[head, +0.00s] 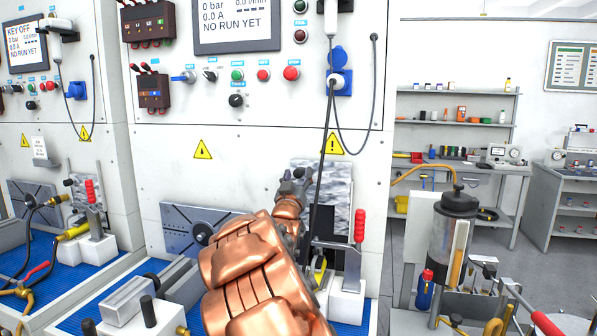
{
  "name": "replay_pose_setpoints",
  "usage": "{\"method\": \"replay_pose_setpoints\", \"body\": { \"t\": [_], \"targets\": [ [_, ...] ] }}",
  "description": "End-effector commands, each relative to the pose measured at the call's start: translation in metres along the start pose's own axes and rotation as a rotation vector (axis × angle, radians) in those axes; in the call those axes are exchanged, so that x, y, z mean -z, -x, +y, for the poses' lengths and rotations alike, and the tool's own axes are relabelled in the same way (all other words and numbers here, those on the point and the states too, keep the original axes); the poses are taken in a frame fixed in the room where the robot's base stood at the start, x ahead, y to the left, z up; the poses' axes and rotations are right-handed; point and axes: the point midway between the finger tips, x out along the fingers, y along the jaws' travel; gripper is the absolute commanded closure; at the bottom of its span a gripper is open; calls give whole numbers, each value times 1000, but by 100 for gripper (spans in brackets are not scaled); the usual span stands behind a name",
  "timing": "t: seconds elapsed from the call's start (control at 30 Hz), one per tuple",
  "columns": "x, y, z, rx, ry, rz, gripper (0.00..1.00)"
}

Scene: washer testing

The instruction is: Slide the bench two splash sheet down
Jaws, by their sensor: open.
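The splash sheet of bench two cannot be told for certain. A grey speckled panel (338,185) stands upright against the white front of the middle bench, and it may be that sheet. My small dark gripper (297,183) is in front of the panel's upper left part. It is open; its fingertips are small, and contact with the panel cannot be told. A black cable hangs just right of the gripper, in front of the panel.
A red-handled clamp (360,227) stands on a white block right of my arm. A dark blue-grey plate (180,228) is on the left, partly behind my arm. A pump-like cylinder (455,232) stands at right.

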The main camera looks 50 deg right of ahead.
Motion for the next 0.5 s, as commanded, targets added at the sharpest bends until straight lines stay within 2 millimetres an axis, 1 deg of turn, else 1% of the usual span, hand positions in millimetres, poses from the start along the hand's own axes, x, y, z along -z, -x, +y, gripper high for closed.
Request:
{"method": "replay_pose_setpoints", "body": {
  "t": [0.03,0.2,0.5],
  "targets": [
    [0,-5,0,-1,0,-1,44],
    [-2,-13,0,1,1,-4,44],
    [-2,-14,0,1,1,-3,44]
  ]
}}
